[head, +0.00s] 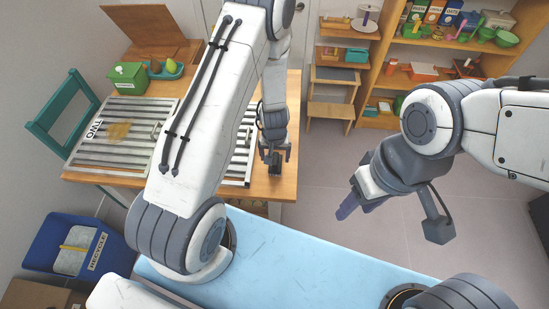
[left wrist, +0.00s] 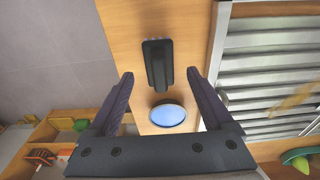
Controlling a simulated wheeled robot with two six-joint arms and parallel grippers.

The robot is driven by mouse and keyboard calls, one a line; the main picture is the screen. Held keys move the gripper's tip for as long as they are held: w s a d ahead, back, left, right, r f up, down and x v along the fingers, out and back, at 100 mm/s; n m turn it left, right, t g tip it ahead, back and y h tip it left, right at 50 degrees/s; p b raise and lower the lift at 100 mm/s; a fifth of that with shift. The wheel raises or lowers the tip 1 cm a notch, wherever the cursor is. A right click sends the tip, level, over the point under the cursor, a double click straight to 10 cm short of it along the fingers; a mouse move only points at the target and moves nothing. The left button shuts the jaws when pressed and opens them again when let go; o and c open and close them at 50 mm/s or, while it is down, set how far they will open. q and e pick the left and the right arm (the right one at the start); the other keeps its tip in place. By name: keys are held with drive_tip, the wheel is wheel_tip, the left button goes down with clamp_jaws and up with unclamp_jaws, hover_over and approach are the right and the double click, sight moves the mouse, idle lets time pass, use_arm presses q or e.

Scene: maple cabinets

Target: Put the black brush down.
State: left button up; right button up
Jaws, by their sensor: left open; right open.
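The black brush (left wrist: 157,65) lies on the bare wooden strip of the table (left wrist: 190,30), beside the slatted metal panel. It also shows in the head view (head: 275,168), near the table's right edge. My left gripper (head: 276,153) is above it, pointing down, with its fingers open. In the left wrist view the fingers (left wrist: 160,76) are on either side of the brush's near end, with clear gaps. My right gripper (head: 347,208) is open and empty over the floor, away from the table; its fingers are partly hidden.
A light blue disc (left wrist: 167,115) is close to the brush. The slatted metal panel (head: 85,155) covers much of the table. A green box (head: 128,77) and a teal dish (head: 166,70) stand behind. A blue bin (head: 50,235) is at the left; shelves (head: 455,50) are at the back.

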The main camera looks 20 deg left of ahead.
sight(275, 163)
use_arm(q)
drive_tip(key=r+p, duration=0.1)
drive_tip(key=r, duration=0.1)
drive_tip(key=r+p, duration=0.1)
drive_tip(key=r, duration=0.1)
drive_tip(key=r+p, duration=0.1)
drive_tip(key=r, duration=0.1)
drive_tip(key=shift+s+d+r, duration=0.15)
drive_tip(key=shift+s+r, duration=0.1)
drive_tip(key=shift+s, duration=0.1)
drive_tip(key=s+d+r+m+h, duration=0.1)
drive_tip(key=s+d+r+m, duration=0.15)
drive_tip(key=d+r, duration=0.5)
drive_tip(key=s+d+r+m+h, duration=0.1)
drive_tip(key=s+d+r+m, duration=0.15)
drive_tip(key=d+r, duration=0.45)
drive_tip(key=s+a+r+m+g, duration=0.1)
drive_tip(key=s+r+m, duration=0.4)
drive_tip(key=s+r, duration=0.8)
drive_tip(key=s, duration=0.4)
drive_tip(key=shift+r+y, duration=0.15)
drive_tip(key=shift+y, duration=0.15)
use_arm(e)
wheel_tip(275, 163, up, 4)
drive_tip(key=shift+r, duration=0.25)
